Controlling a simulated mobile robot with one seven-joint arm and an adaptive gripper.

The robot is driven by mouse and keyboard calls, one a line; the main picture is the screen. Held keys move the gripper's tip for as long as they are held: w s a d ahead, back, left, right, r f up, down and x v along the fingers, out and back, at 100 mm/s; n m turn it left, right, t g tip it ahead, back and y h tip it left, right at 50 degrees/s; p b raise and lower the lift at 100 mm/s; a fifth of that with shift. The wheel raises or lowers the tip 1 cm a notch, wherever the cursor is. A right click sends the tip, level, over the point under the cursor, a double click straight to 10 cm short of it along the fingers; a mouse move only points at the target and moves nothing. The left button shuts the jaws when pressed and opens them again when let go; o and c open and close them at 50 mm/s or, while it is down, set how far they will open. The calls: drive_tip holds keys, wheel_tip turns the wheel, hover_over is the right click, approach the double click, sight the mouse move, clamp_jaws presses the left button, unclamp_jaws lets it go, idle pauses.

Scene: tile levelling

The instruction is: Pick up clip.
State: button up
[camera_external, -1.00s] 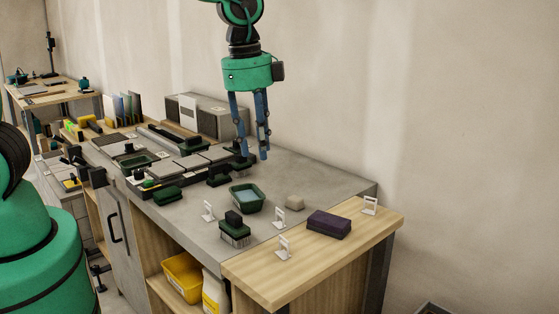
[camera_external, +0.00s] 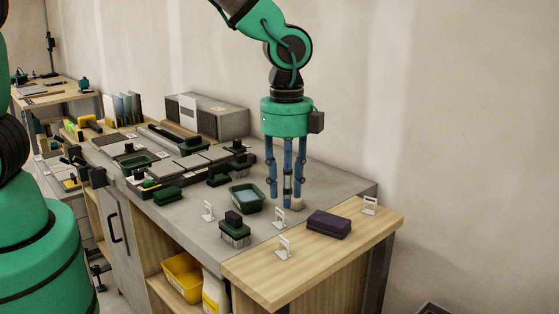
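Several small white clips stand upright on the worktop: one (camera_external: 208,211) left of the green tray, one (camera_external: 280,216) near the middle, one (camera_external: 284,247) at the front on the wooden part, and one (camera_external: 370,205) at the far right. My gripper (camera_external: 288,200) points straight down with its blue fingers spread and looks empty. Its fingertips are low over the counter, above and just behind the middle clip. They partly cover a small beige block (camera_external: 298,203). Whether a fingertip touches the block or the counter I cannot tell.
A dark purple block (camera_external: 329,223) lies right of my gripper. Grey tiles (camera_external: 194,162) and tools fill the back left. The right rear counter is clear.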

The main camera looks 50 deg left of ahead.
drive_tip(key=b, duration=0.1)
hover_over(284, 256)
drive_tip(key=f, duration=0.8)
drive_tip(key=shift+d+f, duration=0.15)
drive_tip(key=shift+d, duration=0.05)
drive_tip(key=shift+a+f+b, duration=0.15)
drive_tip(key=shift+f+b, duration=0.25)
drive_tip(key=shift+f, duration=0.9)
drive_tip(key=shift+a+f+b, duration=0.1)
drive_tip(key=shift+f+b, duration=0.25)
drive_tip(key=shift+f, duration=0.95)
drive_tip(key=shift+c, duration=0.5)
clamp_jaws()
